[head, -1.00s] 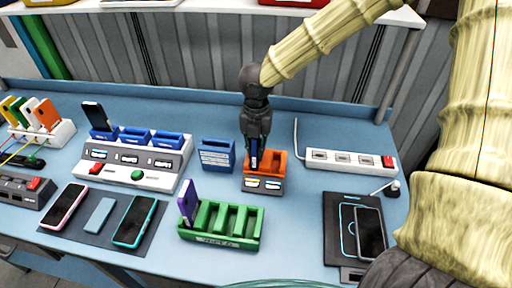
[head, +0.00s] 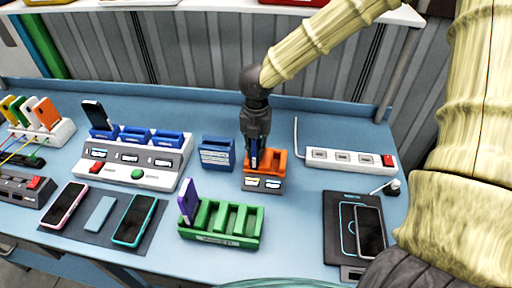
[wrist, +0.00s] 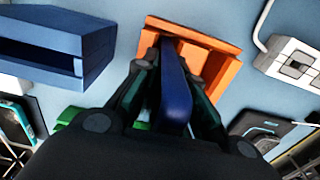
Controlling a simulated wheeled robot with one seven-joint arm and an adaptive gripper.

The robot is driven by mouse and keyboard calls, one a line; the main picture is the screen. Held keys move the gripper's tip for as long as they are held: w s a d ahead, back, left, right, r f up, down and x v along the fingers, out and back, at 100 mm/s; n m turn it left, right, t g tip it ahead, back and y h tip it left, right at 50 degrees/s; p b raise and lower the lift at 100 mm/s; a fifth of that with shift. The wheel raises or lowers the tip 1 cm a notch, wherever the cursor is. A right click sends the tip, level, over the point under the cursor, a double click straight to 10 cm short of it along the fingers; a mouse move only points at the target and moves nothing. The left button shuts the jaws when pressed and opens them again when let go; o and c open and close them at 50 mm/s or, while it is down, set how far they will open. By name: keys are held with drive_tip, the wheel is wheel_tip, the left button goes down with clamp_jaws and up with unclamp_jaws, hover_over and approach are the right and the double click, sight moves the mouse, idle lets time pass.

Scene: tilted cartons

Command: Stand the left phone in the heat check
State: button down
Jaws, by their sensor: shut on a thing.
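My gripper (head: 255,150) is shut on a dark blue phone (head: 254,160), held upright on edge. The phone is at the left part of an orange holder (head: 273,160) on a grey base with two small displays. In the wrist view the blue phone (wrist: 176,95) runs between the fingers, and its far end overlaps the orange holder (wrist: 215,68). The fingers hide much of the phone, and I cannot tell whether it rests on the slot floor.
A blue holder (head: 216,154) stands close left of the orange one. A green rack (head: 222,222) with a purple phone (head: 188,201) is in front. A white power strip (head: 345,158) and a black pad (head: 342,225) with a phone lie right. A grey station (head: 135,165) stands left.

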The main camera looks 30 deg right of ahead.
drive_tip(key=c, duration=1.4)
unclamp_jaws()
wheel_tip(320, 180, up, 12)
wheel_tip(320, 180, up, 7)
drive_tip(key=p, duration=0.7)
